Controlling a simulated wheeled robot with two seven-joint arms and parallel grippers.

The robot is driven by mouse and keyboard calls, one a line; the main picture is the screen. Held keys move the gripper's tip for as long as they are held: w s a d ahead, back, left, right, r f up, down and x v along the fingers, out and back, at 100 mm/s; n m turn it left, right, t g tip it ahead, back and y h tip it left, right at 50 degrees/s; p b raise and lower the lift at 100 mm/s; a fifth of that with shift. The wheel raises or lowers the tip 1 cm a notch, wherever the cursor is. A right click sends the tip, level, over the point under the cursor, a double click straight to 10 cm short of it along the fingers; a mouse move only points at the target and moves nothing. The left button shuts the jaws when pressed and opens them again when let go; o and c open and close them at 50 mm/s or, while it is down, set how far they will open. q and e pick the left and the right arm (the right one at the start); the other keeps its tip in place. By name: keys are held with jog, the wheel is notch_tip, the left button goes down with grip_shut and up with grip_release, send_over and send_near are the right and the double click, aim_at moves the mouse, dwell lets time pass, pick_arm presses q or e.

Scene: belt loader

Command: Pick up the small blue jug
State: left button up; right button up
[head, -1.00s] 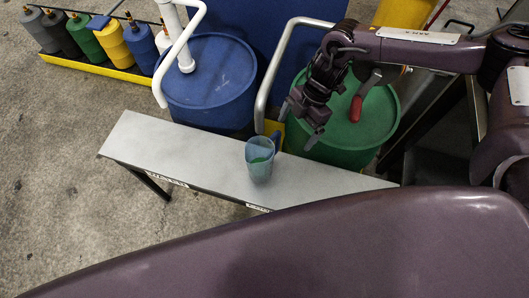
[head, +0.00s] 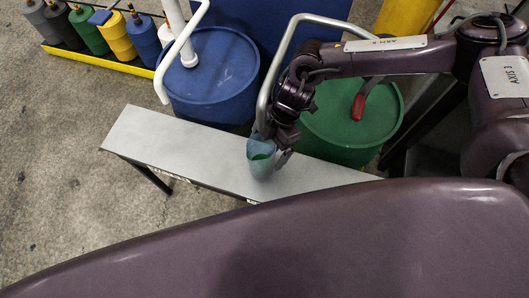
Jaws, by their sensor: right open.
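The small blue jug (head: 260,160) is translucent with some green showing inside. It stands upright on the narrow grey bench (head: 150,142), right of the bench's middle. My right gripper (head: 272,147) is open at the jug's upper right side. One finger shows just right of the jug, and the other is partly hidden near the jug's handle, which the gripper covers. I cannot tell whether the fingers touch the jug. My left gripper is not in the head view.
A blue drum (head: 210,75) with a white pump and pipe stands behind the bench. A green drum (head: 350,120) with a red-handled lever stands behind it to the right. Several coloured bottles (head: 115,35) stand in a yellow tray at the upper left. The bench's left part is clear.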

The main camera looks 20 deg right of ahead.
jog(key=shift+s+a+f, duration=0.3)
jog(key=shift+a+f, duration=0.25)
jog(key=shift+a, duration=0.25)
jog(key=c, duration=1.3)
jog(key=shift+r, duration=0.1)
